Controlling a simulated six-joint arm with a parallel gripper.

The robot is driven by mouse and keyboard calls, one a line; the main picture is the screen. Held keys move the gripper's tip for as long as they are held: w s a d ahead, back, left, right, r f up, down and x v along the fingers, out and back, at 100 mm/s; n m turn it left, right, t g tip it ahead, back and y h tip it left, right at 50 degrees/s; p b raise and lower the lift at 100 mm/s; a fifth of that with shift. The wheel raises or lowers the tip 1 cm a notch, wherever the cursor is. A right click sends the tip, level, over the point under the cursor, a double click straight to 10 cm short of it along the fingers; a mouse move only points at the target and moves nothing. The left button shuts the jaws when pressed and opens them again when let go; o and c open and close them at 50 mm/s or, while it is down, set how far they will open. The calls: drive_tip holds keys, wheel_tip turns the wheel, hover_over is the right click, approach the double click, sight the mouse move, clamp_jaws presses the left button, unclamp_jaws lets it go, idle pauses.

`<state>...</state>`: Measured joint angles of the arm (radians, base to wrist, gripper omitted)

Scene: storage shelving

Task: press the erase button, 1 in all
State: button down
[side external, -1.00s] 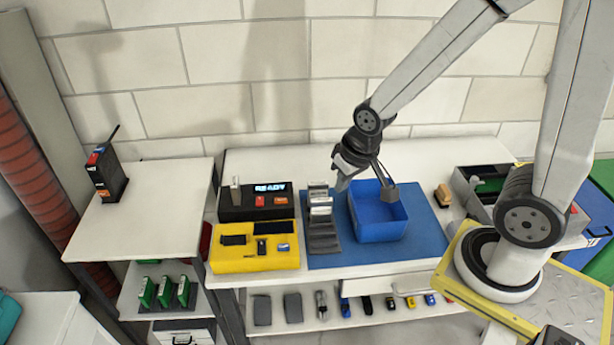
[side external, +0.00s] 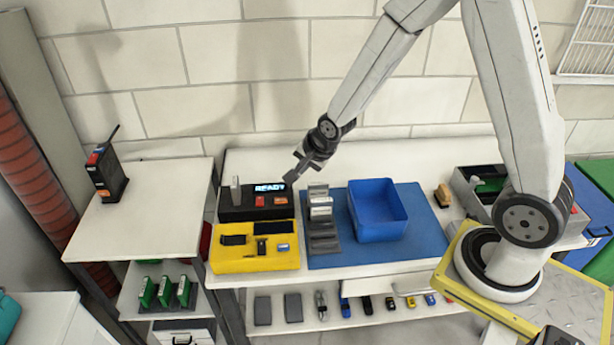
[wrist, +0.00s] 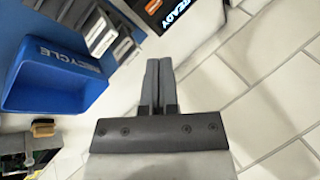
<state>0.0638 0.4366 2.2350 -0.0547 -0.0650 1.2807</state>
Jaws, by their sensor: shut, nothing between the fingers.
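A black device (side external: 236,210) with a lit display reading READY (side external: 270,187) stands at the back left of the table. Its front has a red button (side external: 260,201) and an orange button (side external: 281,200); their lettering is too small to read in the side view. A grey stick-like item (side external: 235,188) stands in its left part. My gripper (side external: 289,179) is shut and empty, just above and to the right of the display. In the wrist view my shut fingers (wrist: 159,66) point towards the device's display (wrist: 180,12) and an orange button (wrist: 153,6); the red button is not seen there.
A yellow tray (side external: 227,265) with several items sits in front of the device. A grey slotted rack (side external: 324,245) and a blue bin (side external: 380,229) stand to the right on a blue mat (side external: 427,235). A wall is close behind.

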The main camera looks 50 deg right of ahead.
sight(278, 198)
drive_tip(key=w+d+f+m+t, duration=0.3)
drive_tip(key=w+f+m, duration=0.3)
drive_tip(key=w+m, duration=0.3)
drive_tip(key=shift+w+f+m, duration=0.35)
drive_tip(key=shift+m, duration=1.65)
drive_tip(key=shift+a+f, duration=0.1)
drive_tip(key=shift+f, duration=0.05)
drive_tip(key=shift+f, duration=4.25)
drive_tip(key=shift+f, duration=0.85)
drive_tip(key=shift+r, duration=0.85)
drive_tip(key=shift+r, duration=0.1)
